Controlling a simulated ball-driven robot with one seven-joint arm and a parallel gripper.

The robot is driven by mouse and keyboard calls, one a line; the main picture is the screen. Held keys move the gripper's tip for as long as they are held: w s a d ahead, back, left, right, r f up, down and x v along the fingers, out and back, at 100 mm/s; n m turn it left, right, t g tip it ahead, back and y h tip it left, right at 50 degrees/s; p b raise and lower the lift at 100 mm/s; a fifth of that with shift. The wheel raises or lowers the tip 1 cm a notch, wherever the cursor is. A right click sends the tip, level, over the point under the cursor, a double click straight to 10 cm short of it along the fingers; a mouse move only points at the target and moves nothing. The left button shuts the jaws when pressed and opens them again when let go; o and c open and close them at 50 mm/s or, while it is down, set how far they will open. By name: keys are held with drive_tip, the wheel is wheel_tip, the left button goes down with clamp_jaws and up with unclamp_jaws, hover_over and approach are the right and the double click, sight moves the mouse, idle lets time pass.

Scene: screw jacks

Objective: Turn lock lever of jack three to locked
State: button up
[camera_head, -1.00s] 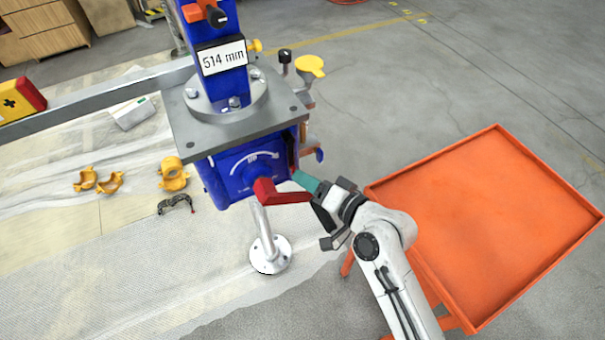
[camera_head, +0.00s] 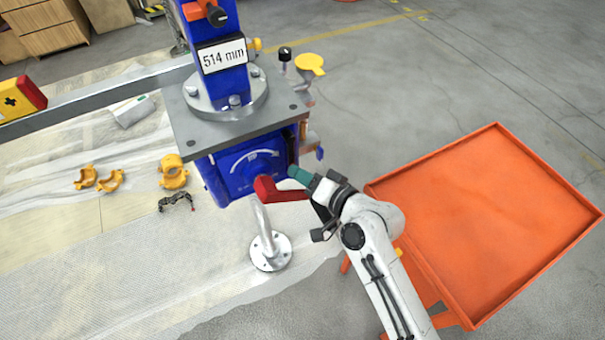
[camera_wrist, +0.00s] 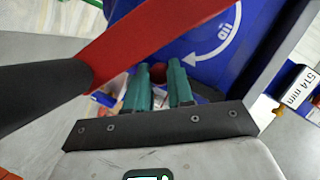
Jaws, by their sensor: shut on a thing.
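The blue jack (camera_head: 222,180) stands upright with a "514 mm" plate (camera_head: 222,56) on its column. A red crank arm (camera_head: 283,194) sticks out from its front face below a white curved "UP" arrow; it also crosses the wrist view (camera_wrist: 150,38) at the upper left, with its black grip. My gripper (camera_head: 298,174) is at the front face's right edge, just above the crank arm. In the wrist view its teal fingers (camera_wrist: 159,86) are close together on a small part, apparently the lock lever, which they mostly hide. The lever's position cannot be read.
An orange tray table (camera_head: 490,230) stands close to the right of my arm. A silver bent pipe on a round flange (camera_head: 270,254) is below the jack. Yellow clamps (camera_head: 173,172) lie on the floor sheet at left. Open floor lies behind at right.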

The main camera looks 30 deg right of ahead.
clamp_jaws()
drive_tip(key=shift+d, duration=0.1)
drive_tip(key=d+r+n+h+p, duration=0.5)
drive_tip(key=d+r+n+h, duration=0.2)
drive_tip(key=n, duration=0.5)
drive_tip(key=shift+d+r+n+g+h, duration=0.2)
drive_tip(key=shift+r+n+g+h, duration=0.1)
drive_tip(key=shift+r+h, duration=0.45)
drive_tip(key=shift+r, duration=0.15)
idle(0.6)
drive_tip(key=o, duration=0.8)
unclamp_jaws()
